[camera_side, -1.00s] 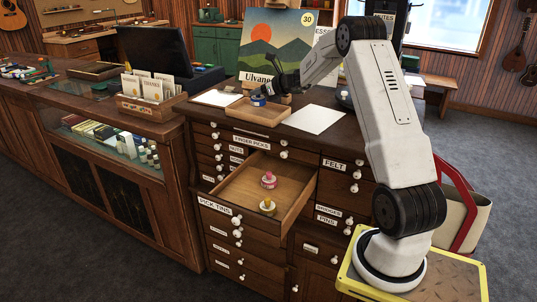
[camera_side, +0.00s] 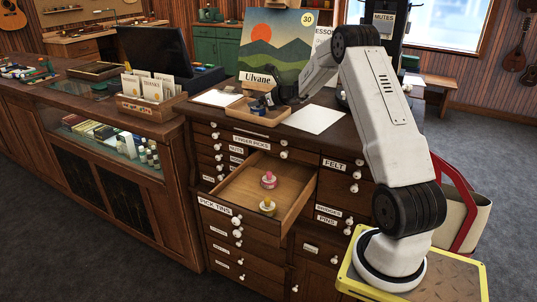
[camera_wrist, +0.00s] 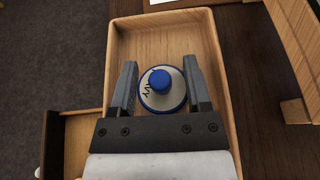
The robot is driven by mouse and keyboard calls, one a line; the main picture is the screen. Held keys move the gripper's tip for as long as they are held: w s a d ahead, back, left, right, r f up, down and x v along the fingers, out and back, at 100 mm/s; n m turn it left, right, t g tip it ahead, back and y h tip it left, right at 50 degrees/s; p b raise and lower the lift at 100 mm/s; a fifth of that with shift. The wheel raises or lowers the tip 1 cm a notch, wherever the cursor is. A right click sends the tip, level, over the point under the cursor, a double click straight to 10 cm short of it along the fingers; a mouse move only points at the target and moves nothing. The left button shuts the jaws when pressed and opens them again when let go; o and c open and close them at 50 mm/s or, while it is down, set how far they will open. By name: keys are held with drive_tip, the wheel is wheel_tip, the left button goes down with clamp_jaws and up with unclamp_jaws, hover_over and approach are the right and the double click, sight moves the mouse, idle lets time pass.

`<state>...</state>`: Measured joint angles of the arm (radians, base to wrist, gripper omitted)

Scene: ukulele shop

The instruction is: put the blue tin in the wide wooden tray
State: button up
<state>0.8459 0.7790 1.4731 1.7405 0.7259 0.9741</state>
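The blue tin (camera_wrist: 162,88) is round, with a blue knob and a pale top. It is between my gripper's fingers (camera_wrist: 161,82), which appear to touch its sides. In the wrist view it is inside the outline of the wide wooden tray (camera_wrist: 114,50). In the side view my gripper (camera_side: 262,105) is low at the tray (camera_side: 241,117) on top of the cabinet. The tin is mostly hidden there by the gripper, and I cannot tell whether it touches the tray floor.
Below is an open drawer (camera_side: 240,193) with a pink tin (camera_side: 269,180) and a yellow tin (camera_side: 267,206). White paper sheets (camera_side: 314,119) lie beside the tray. A landscape picture (camera_side: 275,52) stands behind it. A card box (camera_side: 152,107) is on the left counter.

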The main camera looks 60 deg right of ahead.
drive_tip(key=shift+r, duration=0.15)
drive_tip(key=shift+s+r, duration=0.1)
drive_tip(key=v, duration=1.1)
drive_tip(key=shift+s, duration=0.4)
drive_tip(key=a+f+n+g+y, duration=0.2)
drive_tip(key=a+f+n+g, duration=0.2)
drive_tip(key=a+n, duration=0.55)
drive_tip(key=a+f+n+g+y, duration=0.25)
drive_tip(key=a+n, duration=0.25)
drive_tip(key=a, duration=0.9)
drive_tip(key=s+a+f+n+g+h, duration=0.2)
drive_tip(key=s+a+n, duration=0.4)
drive_tip(key=n, duration=0.5)
drive_tip(key=s+a+f+n+g+h, duration=0.1)
drive_tip(key=s+a+f+n+g, duration=0.1)
drive_tip(key=s+a+n, duration=0.4)
drive_tip(key=a+f+n, duration=0.1)
drive_tip(key=a+n, duration=0.3)
drive_tip(key=n, duration=0.1)
drive_tip(key=shift+h, duration=0.35)
